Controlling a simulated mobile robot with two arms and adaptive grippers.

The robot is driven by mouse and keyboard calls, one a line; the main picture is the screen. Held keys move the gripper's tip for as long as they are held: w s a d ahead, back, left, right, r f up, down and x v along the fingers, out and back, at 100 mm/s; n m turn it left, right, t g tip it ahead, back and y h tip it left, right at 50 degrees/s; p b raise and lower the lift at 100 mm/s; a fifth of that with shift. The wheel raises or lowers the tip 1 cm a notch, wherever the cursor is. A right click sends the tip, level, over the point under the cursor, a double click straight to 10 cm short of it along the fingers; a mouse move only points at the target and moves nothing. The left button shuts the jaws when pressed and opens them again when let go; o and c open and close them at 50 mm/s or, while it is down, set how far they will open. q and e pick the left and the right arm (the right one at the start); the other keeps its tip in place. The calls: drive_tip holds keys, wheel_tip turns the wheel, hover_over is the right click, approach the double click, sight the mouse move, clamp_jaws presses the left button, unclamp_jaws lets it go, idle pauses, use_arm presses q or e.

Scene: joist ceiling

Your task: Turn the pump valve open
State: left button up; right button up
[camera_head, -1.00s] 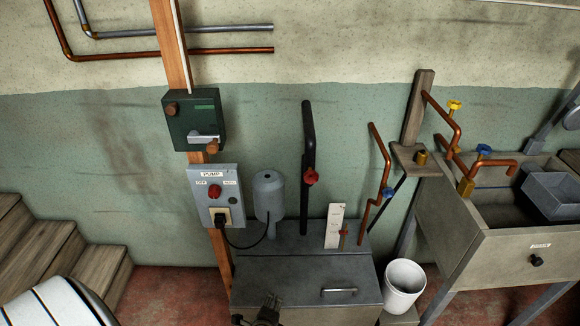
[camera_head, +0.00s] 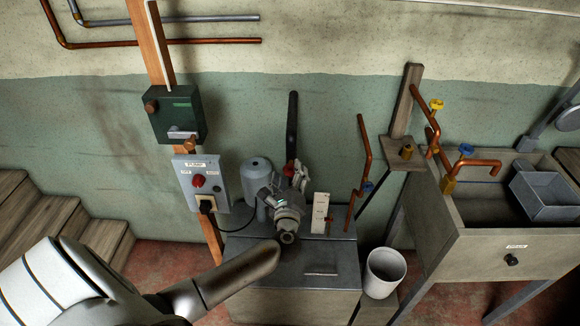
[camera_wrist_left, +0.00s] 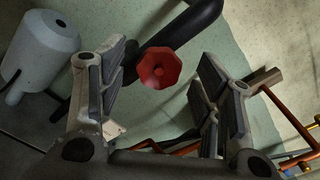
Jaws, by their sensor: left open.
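The pump valve is a red knob on a black upright pipe (camera_head: 292,120). In the left wrist view the red knob (camera_wrist_left: 159,68) shows between the open fingers, with the black pipe (camera_wrist_left: 190,28) running behind it. My left gripper (camera_wrist_left: 165,85) is open, its two padded fingers apart on either side of the knob in the picture; I cannot tell whether they touch it. In the head view my left gripper (camera_head: 290,177) is in front of the pipe and hides most of the knob. My right gripper does not show.
A grey pump cylinder (camera_head: 257,171) stands left of the pipe, beside the PUMP switch box (camera_head: 197,187). A grey tank (camera_head: 335,255) is below. A white bucket (camera_head: 384,272) and a sink (camera_head: 485,235) with yellow and blue taps are to the right.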

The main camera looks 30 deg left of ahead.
use_arm(q)
drive_tip(key=shift+x, duration=1)
drive_tip(key=shift+w+a, duration=0.25)
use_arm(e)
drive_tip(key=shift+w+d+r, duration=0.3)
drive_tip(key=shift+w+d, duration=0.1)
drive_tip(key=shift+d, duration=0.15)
